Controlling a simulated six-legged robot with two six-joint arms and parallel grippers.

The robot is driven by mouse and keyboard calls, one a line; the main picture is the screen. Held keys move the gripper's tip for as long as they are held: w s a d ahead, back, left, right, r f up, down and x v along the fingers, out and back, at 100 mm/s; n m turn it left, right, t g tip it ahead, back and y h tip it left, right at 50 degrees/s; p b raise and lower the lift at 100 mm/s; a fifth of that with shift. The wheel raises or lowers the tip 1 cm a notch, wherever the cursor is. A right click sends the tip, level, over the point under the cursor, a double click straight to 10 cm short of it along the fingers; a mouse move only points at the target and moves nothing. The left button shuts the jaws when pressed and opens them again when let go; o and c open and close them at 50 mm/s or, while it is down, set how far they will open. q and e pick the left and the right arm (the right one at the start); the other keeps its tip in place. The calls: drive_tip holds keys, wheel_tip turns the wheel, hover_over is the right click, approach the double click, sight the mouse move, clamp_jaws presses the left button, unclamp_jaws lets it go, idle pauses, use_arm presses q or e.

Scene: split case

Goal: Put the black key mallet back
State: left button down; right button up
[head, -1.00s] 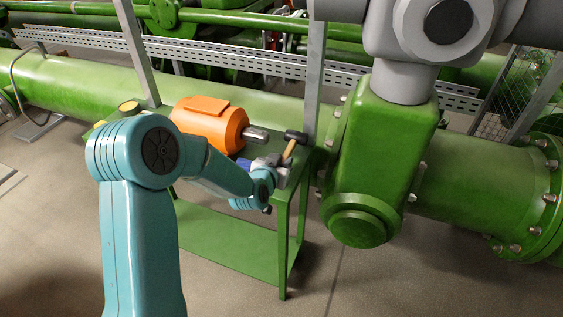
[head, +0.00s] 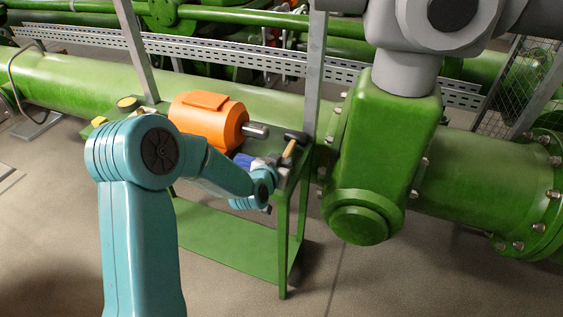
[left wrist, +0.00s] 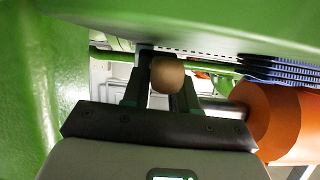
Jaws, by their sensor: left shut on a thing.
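The mallet has a black head (head: 296,137) and a tan wooden handle (head: 289,149). It is at the right end of the green bench (head: 283,225), with its head beyond my gripper. My left gripper (head: 282,162) is shut on the handle. I cannot tell whether the mallet touches the bench top. My right gripper is not in view.
An orange motor (head: 207,120) with a grey shaft stands on the bench, left of the mallet. A blue thing (head: 243,160) lies near my gripper, partly hidden. A grey post (head: 314,70) rises behind the bench. A large green valve body (head: 380,150) stands close on the right.

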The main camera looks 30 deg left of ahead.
use_arm(q)
drive_tip(key=shift+r, duration=0.15)
drive_tip(key=shift+r+g+p, duration=0.3)
drive_tip(key=shift+r+p, duration=0.3)
drive_tip(key=shift+p, duration=0.45)
drive_tip(key=shift+f, duration=0.1)
drive_tip(key=shift+w+f+b, duration=0.1)
drive_tip(key=shift+f+b, duration=0.75)
drive_tip(key=shift+b, duration=0.05)
drive_tip(key=c, duration=0.8)
unclamp_jaws()
drive_tip(key=shift+r, duration=0.1)
drive_tip(key=o, duration=0.5)
drive_tip(key=shift+s, duration=0.2)
drive_tip(key=shift+v, duration=2.85)
